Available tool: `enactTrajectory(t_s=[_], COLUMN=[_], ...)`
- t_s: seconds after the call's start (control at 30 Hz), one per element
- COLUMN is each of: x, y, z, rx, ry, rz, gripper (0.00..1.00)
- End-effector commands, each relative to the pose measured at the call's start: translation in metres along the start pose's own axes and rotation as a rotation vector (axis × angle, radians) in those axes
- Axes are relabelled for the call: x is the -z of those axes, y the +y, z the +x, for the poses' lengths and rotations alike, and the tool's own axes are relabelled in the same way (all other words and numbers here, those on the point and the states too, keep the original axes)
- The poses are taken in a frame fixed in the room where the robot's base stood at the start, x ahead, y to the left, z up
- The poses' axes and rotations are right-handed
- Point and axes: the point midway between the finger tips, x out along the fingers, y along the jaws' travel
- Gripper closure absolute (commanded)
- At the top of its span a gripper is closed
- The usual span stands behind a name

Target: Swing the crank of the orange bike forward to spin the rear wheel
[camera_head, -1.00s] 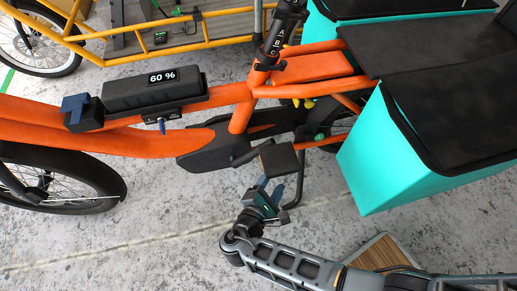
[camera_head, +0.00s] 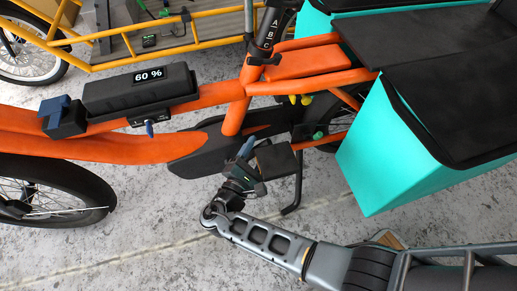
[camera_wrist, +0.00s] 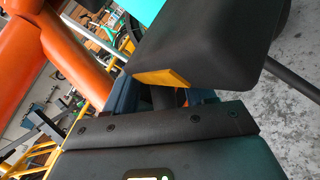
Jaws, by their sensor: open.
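The orange bike (camera_head: 232,118) stands across the head view, its front to the left. Its near pedal (camera_head: 275,160) is a dark block below the frame; it also fills the upper right of the wrist view (camera_wrist: 225,45), with an amber reflector. The rear wheel (camera_head: 340,118) is mostly hidden by the turquoise bag. My gripper (camera_head: 246,150) is just left of the pedal, by the dark chain cover. In the wrist view my open fingers (camera_wrist: 163,92) have a dark bar, seemingly the crank, between or just beyond them. Contact cannot be told.
A turquoise pannier (camera_head: 375,150) hangs at the right, close to the pedal. A dark kickstand (camera_head: 298,190) is below the pedal. The front wheel (camera_head: 70,205) is at left. A yellow cargo bike (camera_head: 150,47) stands behind. The near concrete floor is open.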

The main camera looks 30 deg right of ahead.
Motion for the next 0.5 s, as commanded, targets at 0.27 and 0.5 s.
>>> enactTrajectory(t_s=[0.27,0.5], x=[-0.0001,-0.0001], y=[-0.0006,-0.0005], z=[0.0094,0.0092], rx=[0.0,0.0], ry=[0.001,0.001], rz=[-0.001,-0.001], gripper=[0.45,0.56])
